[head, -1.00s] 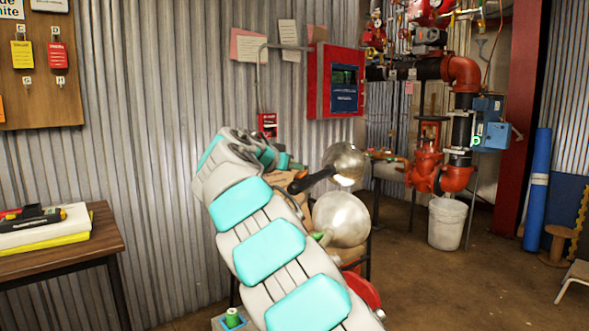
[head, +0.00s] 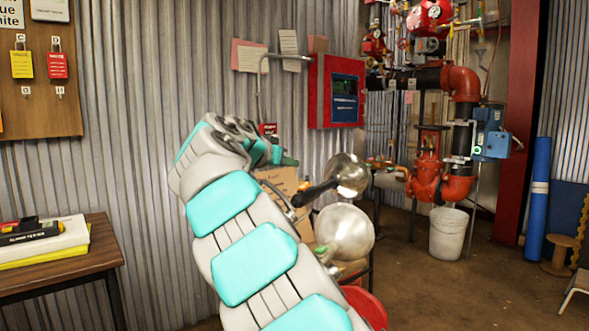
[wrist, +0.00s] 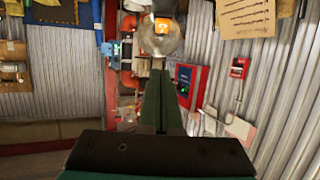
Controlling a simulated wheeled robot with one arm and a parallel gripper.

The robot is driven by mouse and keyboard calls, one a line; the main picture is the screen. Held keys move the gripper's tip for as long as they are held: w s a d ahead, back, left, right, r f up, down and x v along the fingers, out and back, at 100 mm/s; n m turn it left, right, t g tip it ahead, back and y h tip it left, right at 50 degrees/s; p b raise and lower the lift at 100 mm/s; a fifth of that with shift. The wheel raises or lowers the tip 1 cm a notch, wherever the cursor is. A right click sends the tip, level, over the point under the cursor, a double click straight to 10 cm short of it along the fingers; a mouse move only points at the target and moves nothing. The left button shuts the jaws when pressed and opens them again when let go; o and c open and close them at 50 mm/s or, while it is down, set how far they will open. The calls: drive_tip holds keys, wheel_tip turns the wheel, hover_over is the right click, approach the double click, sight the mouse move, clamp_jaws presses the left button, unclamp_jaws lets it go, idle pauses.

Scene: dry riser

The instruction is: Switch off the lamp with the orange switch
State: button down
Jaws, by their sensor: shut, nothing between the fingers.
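Two round metallic lamp heads stand right of my arm in the head view: an upper one (head: 350,175) with a black handle, and a larger lower one (head: 345,232). I cannot tell in the head view which has an orange switch. In the wrist view a metallic lamp head (wrist: 160,40) with an orange-yellow square (wrist: 162,25) on it shows beyond my fingertips. My gripper (wrist: 158,80) is shut and empty, its dark green fingers pointing toward that lamp. In the head view my gripper (head: 284,159) is left of the upper lamp, apart from it.
A red panel box (head: 337,90) hangs on the corrugated wall. A cardboard sheet (head: 284,190) is behind the lamps. Red pipes and valves (head: 428,165) and a white bucket (head: 448,232) stand at right. A wooden table (head: 75,262) is at left.

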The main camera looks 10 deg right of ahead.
drive_tip(key=s+a, duration=0.4)
drive_tip(key=s, duration=0.1)
drive_tip(key=shift+r, duration=0.15)
drive_tip(key=s+d+f+n+g+y, duration=0.2)
drive_tip(key=s+d+f+g, duration=0.5)
drive_tip(key=s+d+f, duration=0.85)
drive_tip(key=s+a+f+n+g+y, duration=0.2)
drive_tip(key=s+f, duration=0.5)
drive_tip(key=s, duration=0.4)
drive_tip(key=s+a+f+n+g+y+p, duration=0.1)
drive_tip(key=s+a+f+n+g+y, duration=0.1)
drive_tip(key=s+f, duration=0.5)
drive_tip(key=s+a+f+n+g+y+p, duration=0.1)
drive_tip(key=s+f, duration=0.6)
drive_tip(key=s, duration=0.7)
drive_tip(key=a+n+y, duration=0.1)
drive_tip(key=a+y, duration=0.1)
drive_tip(key=a, duration=0.1)
drive_tip(key=shift+s+f+g, duration=0.2)
drive_tip(key=shift+s+g, duration=0.15)
drive_tip(key=shift+g, duration=0.05)
